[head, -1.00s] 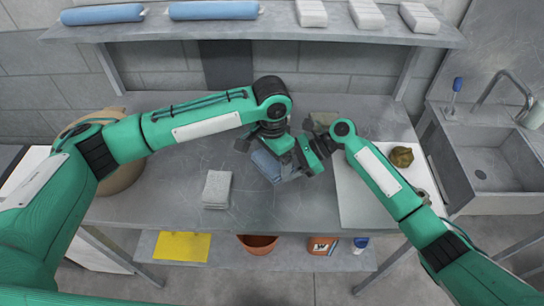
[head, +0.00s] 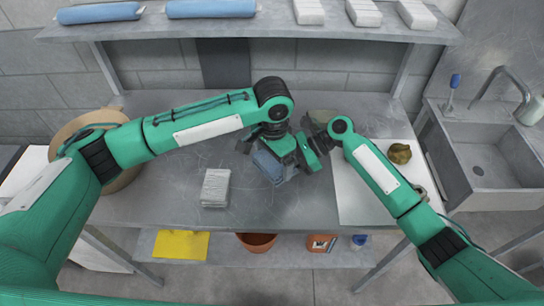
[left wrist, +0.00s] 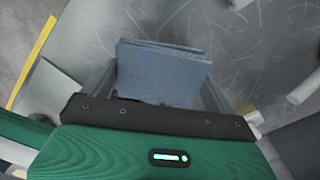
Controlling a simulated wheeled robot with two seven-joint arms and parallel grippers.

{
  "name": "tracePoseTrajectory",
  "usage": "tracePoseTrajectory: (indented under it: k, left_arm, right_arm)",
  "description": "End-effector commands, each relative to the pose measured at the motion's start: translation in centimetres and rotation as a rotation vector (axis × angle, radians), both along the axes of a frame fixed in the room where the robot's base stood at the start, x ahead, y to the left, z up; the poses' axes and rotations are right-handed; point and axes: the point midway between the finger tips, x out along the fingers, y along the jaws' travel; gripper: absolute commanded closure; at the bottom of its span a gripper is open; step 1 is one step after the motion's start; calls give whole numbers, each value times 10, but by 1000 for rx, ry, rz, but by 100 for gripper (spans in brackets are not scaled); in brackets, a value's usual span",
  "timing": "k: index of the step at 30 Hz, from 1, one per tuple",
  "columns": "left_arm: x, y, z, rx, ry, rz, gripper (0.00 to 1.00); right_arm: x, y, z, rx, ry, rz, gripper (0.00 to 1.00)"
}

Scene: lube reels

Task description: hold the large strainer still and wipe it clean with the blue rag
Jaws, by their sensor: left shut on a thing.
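The blue rag (head: 267,166) is a folded blue-grey cloth near the middle of the workbench. My left gripper (head: 272,160) is shut on it; in the left wrist view the rag (left wrist: 160,72) stands between the two fingers. My right gripper (head: 314,132) is close to the right of my left gripper, and its fingertips are hidden, so its grip cannot be told. A dull olive-grey item (head: 325,115) shows partly behind my right gripper. I cannot clearly make out the large strainer; it may be this item or be hidden by the grippers.
A folded grey cloth (head: 215,188) lies on the bench (head: 150,205) left of the rag. A brownish lump (head: 400,153) sits on the pale board (head: 355,203) at right. A round tan container (head: 120,180) is under my left arm. A sink (head: 480,165) stands far right.

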Motion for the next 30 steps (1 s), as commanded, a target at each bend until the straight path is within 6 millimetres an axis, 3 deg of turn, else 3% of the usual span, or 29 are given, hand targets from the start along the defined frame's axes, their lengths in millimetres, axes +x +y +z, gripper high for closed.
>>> tracePoseTrajectory:
  k: [10,24,30]
  left_arm:
    - [19,17,0,4,0,3,28]
    - [-3,-2,1,2,1,1,28]
    - [0,1,1,2,-1,4,28]
  right_arm:
    - [0,0,1,1,-1,2,65]
    - [0,0,0,0,-1,0,65]
    - [0,0,0,0,-1,0,65]
